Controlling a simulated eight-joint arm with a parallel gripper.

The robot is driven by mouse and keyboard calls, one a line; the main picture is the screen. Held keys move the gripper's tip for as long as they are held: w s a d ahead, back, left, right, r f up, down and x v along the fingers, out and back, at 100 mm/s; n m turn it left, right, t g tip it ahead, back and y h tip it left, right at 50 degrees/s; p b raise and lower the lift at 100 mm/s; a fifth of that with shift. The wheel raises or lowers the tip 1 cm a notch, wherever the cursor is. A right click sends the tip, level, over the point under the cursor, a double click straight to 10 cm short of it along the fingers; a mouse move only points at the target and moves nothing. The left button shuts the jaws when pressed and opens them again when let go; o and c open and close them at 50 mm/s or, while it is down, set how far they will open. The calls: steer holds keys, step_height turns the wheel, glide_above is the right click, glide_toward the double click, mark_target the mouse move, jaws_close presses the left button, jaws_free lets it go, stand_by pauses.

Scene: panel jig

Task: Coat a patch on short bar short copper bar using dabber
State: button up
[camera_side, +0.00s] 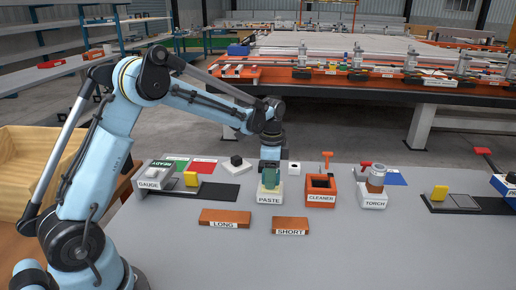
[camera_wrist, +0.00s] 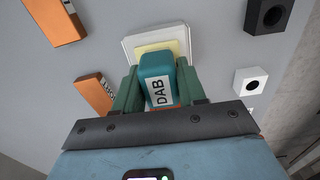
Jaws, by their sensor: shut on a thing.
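The short copper bar (camera_side: 291,222), labelled SHORT, lies flat on the grey table in front of and right of the paste holder. It also shows at the left of the wrist view (camera_wrist: 95,91). My gripper (camera_side: 270,178) points down over the white PASTE holder (camera_side: 269,199). In the wrist view its green fingers (camera_wrist: 158,75) are shut on the teal dabber (camera_wrist: 157,66), labelled DAB. The dabber stands at the paste holder, whose pale yellow surface (camera_wrist: 150,46) shows behind it. The dabber's lower end is hidden, so I cannot tell whether it touches the paste.
The LONG bar (camera_side: 224,218) lies left of the short bar. The orange CLEANER box (camera_side: 320,195) and the TORCH stand (camera_side: 372,200) are to the right. The GAUGE (camera_side: 150,183) is at the left. A black block (camera_side: 236,163) and a white cube (camera_side: 294,168) sit behind. The table's front is clear.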

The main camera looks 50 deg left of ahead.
stand_by(0.5)
steer(key=shift+r, duration=3.45)
